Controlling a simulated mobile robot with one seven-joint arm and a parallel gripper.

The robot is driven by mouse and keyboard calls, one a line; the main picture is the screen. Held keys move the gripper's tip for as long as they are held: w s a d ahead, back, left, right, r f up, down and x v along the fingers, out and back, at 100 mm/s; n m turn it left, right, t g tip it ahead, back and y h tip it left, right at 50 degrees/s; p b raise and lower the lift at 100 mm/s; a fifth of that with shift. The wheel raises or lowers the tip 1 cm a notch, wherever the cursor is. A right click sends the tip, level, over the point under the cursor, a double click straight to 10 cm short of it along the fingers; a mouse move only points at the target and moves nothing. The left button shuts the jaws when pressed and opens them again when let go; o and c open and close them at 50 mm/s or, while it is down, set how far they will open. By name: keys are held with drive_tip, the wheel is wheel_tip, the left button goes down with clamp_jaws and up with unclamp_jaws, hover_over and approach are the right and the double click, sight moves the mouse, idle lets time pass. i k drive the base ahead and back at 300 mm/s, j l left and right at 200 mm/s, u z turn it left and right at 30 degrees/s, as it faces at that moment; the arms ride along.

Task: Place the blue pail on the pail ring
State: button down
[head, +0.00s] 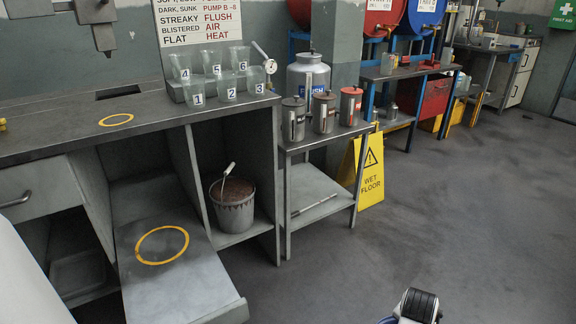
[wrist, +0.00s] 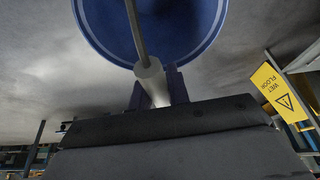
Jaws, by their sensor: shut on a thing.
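The blue pail (wrist: 185,25) hangs at the top of the wrist view, partly cut off by the frame edge. Its wire handle has a pale grip (wrist: 151,78), and my gripper (wrist: 157,88) is shut on that grip. In the head view only the end of my arm shows, at the bottom edge right of centre, with a sliver of blue beside it; the pail is otherwise out of that view. A large yellow ring (head: 162,245), apparently the pail ring, is marked on the low grey shelf at lower left. It is empty, well left of my gripper.
A grey pail (head: 232,205) with brown contents stands in the cubby right of the ring. A smaller yellow ring (head: 116,120) marks the bench top. Lidded cans (head: 323,112) stand on a side table. A wet-floor sign (head: 370,172) stands beyond. The floor (head: 370,250) between is clear.

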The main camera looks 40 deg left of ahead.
sight(162, 244)
drive_tip(key=i+l+u, duration=0.1)
drive_tip(key=i+l, duration=0.45)
drive_tip(key=u, duration=0.9)
